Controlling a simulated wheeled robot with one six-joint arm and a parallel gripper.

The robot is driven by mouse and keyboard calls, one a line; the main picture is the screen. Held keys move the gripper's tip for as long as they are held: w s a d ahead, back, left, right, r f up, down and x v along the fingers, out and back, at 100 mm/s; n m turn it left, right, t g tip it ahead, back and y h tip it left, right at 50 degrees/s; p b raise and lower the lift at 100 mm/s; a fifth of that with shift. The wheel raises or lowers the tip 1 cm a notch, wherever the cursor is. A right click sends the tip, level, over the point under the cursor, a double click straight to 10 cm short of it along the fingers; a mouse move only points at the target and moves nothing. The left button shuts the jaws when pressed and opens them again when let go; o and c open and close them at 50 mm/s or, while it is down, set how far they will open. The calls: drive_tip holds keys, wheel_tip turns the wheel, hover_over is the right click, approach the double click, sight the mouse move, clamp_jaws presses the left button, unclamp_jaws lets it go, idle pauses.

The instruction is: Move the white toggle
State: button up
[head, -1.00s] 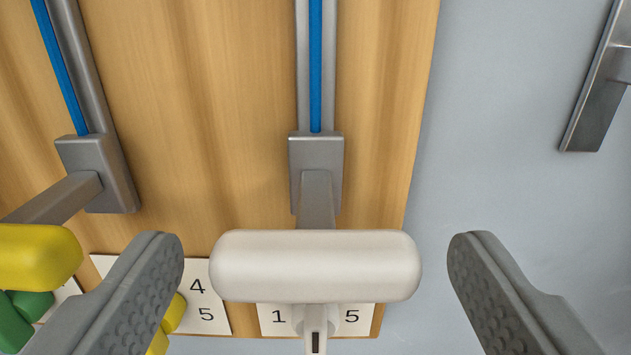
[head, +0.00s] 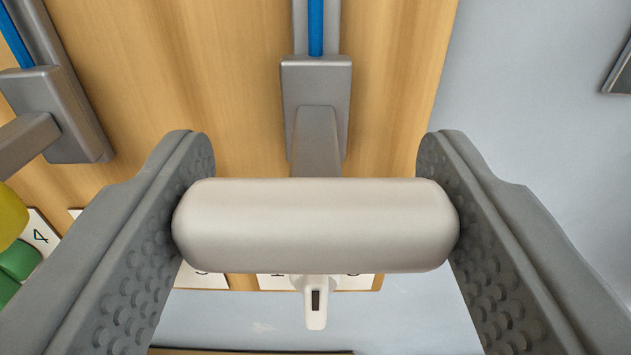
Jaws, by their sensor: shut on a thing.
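The white toggle (head: 315,225) is a rounded horizontal bar in the middle of the head view. It sits on a grey metal stem and block (head: 316,105) that rides on a vertical rail with a blue strip. My gripper (head: 315,220) is shut on the toggle, with one textured grey finger against each end of the bar. A small white pointer (head: 316,303) shows below the bar. The toggle hides part of the stem and most of the number cards behind it.
A second grey slider block (head: 60,110) with a yellow toggle (head: 8,215) stands at the left, with a green piece (head: 18,262) below it. The wooden panel (head: 220,80) lies behind. A grey wall (head: 530,110) is clear at the right, with a metal fitting at its edge.

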wheel_tip(320, 180, up, 35)
drive_tip(key=shift+f, duration=0.2)
idle(0.9)
drive_tip(key=shift+s, duration=0.1)
drive_tip(key=o, duration=1.4)
drive_tip(key=shift+f, duration=0.1)
drive_tip(key=s, duration=1.7)
drive_tip(key=shift+s, duration=0.1)
